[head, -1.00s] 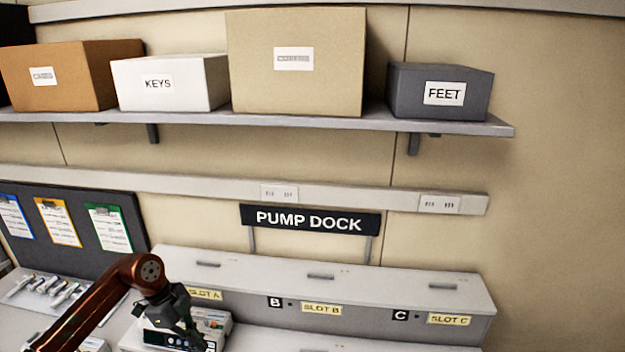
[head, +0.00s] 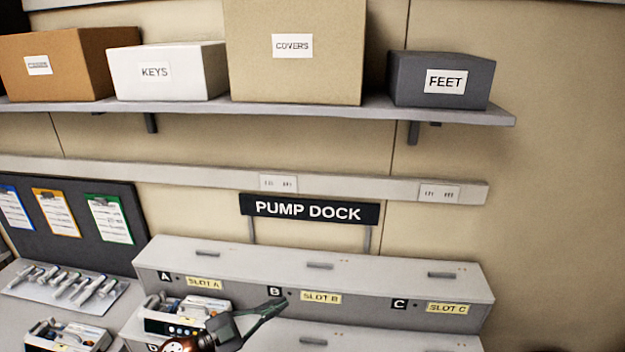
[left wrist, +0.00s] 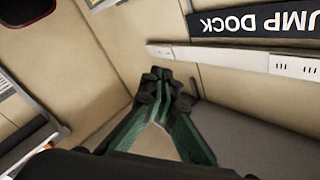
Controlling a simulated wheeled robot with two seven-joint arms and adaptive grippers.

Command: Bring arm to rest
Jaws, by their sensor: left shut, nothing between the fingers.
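My left gripper (head: 277,306) is in the head view at the bottom middle, in front of the pump dock (head: 420,284) between the SLOT A and SLOT B labels. In the left wrist view its fingers (left wrist: 163,80) are together with nothing between them. A white pump (head: 178,316) sits at slot A, just left of the gripper and partly hidden by my left arm. Slots B and C show no pump on their visible part. My right gripper is in neither view.
Another pump (head: 66,336) stands at the lower left, near a tray (head: 112,302) of several small tools. Clipboards hang on a dark board (head: 136,232). A shelf (head: 300,113) with labelled boxes and the PUMP DOCK sign (head: 310,211) are above. The wall at right is clear.

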